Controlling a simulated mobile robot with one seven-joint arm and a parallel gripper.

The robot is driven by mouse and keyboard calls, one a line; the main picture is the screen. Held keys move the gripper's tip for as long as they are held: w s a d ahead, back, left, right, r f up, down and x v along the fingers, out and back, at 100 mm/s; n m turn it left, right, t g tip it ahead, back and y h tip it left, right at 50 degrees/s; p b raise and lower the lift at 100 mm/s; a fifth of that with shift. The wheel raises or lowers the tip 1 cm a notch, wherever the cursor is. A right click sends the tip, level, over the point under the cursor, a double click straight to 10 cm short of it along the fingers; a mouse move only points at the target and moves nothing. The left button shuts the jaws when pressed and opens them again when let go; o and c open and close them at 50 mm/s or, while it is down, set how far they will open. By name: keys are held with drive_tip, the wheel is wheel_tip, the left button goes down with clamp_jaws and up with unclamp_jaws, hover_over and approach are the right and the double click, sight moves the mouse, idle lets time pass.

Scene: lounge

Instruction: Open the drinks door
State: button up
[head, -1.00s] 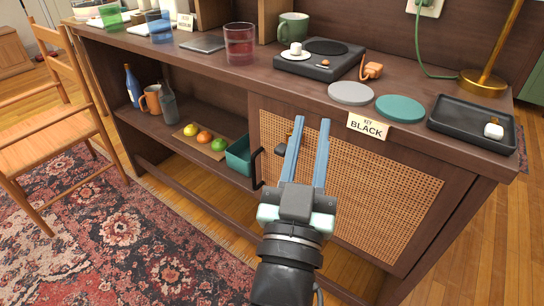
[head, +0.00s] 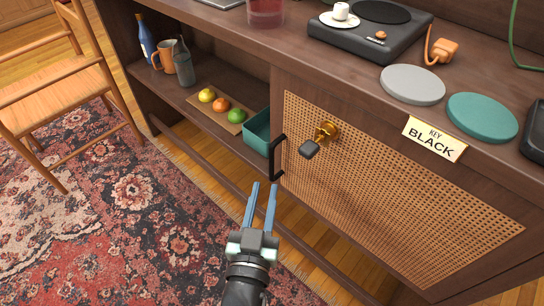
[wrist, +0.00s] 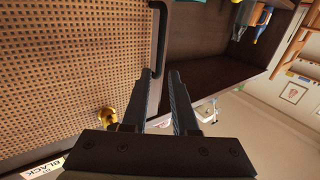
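The drinks door (head: 400,185) is a dark wood frame with a woven cane panel, and it looks closed in the cabinet front. Its black bar handle (head: 276,158) is upright at the left edge, also seen in the wrist view (wrist: 160,45). A brass lock (head: 328,130) with a dark-headed key (head: 310,149) sits on the panel right of the handle. The lock also shows in the wrist view (wrist: 107,117). My gripper (head: 264,188) is open and empty, with its blue fingers apart. In the head view its tips appear just below the handle, not touching it.
The open shelf (head: 215,75) left of the door holds a teal bin (head: 257,133), fruit on a board and bottles. A wooden chair (head: 55,85) stands left. Rug floor before the cabinet is clear.

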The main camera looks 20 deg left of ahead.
sight(271, 161)
drive_tip(key=b+x, duration=0.1)
drive_tip(key=x, duration=0.8)
drive_tip(key=shift+w+b, duration=0.15)
drive_tip(key=shift+b, duration=0.2)
drive_tip(key=shift+c, duration=0.2)
clamp_jaws()
idle(0.8)
